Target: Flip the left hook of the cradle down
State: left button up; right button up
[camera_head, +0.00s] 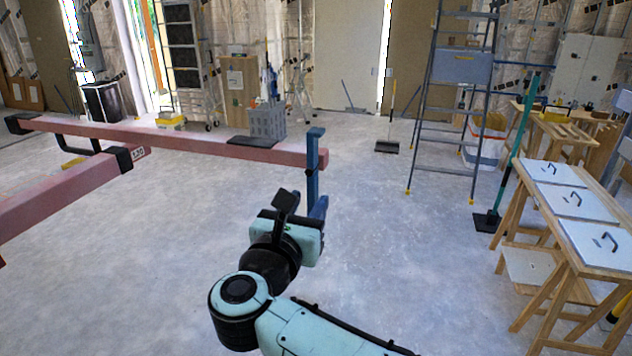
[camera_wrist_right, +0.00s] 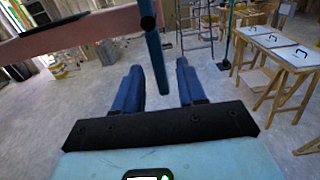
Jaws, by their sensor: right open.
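The cradle shows as long red beams, with its far beam (camera_head: 200,138) running across the head view to a blue hook (camera_head: 313,175) at its right end. The hook is a slim upright bar that rises a little above the beam and hangs below it. I cannot tell whether this is the left hook. My right gripper (camera_head: 316,207) is at the hook's lower end, below the beam. In the right wrist view the hook (camera_wrist_right: 155,58) comes down between the two open blue fingers, with visible gaps on both sides. My left gripper is not in view.
A wooden bench (camera_head: 548,200) with white panels stands at the right. A stepladder (camera_head: 455,110) and a teal post (camera_head: 522,130) stand behind it. A grey crate (camera_head: 266,122) sits behind the far beam. The floor around my right arm is clear.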

aim_at(316, 189)
jog(key=p+x, duration=0.1)
jog(key=x, duration=0.5)
jog(key=shift+a+p, duration=0.1)
jog(key=shift+p, duration=0.2)
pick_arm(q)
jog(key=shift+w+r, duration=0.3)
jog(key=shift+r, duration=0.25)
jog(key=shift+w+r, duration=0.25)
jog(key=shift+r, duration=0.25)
pick_arm(e)
jog(key=shift+s, duration=0.1)
grip_shut()
